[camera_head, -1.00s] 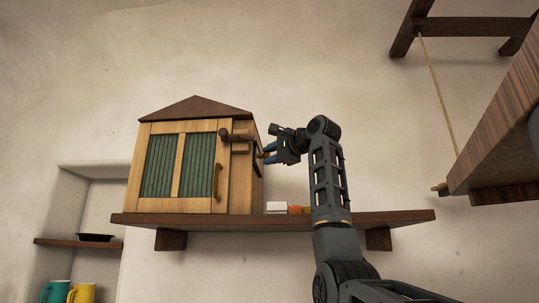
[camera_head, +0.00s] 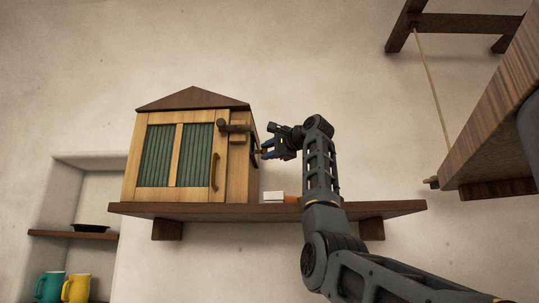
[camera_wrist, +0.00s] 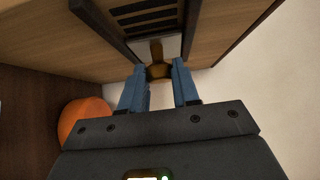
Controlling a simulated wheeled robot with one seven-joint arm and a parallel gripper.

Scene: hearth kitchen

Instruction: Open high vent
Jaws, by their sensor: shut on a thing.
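The wooden cabinet (camera_head: 192,150) with a peaked roof stands on a high wall shelf. In the wrist view, its side carries a vent with dark slats (camera_wrist: 145,12) between two dark rails. A pale plate (camera_wrist: 172,45) with a small wooden handle (camera_wrist: 157,70) lies between the rails, beside the slats. My gripper (camera_head: 267,151) is at the cabinet's right side. In the wrist view its blue fingers (camera_wrist: 158,76) are on either side of the handle, shut on it. The fingers hide part of the handle, and the head view hardly shows the vent.
The wooden shelf (camera_head: 400,207) holds a white box (camera_head: 273,197) and an orange thing (camera_head: 292,199), below my gripper. The orange thing also shows in the wrist view (camera_wrist: 82,118). A dark wooden knob (camera_head: 235,127) juts from the cabinet front. A hanging wooden platform (camera_head: 500,120) is at the right.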

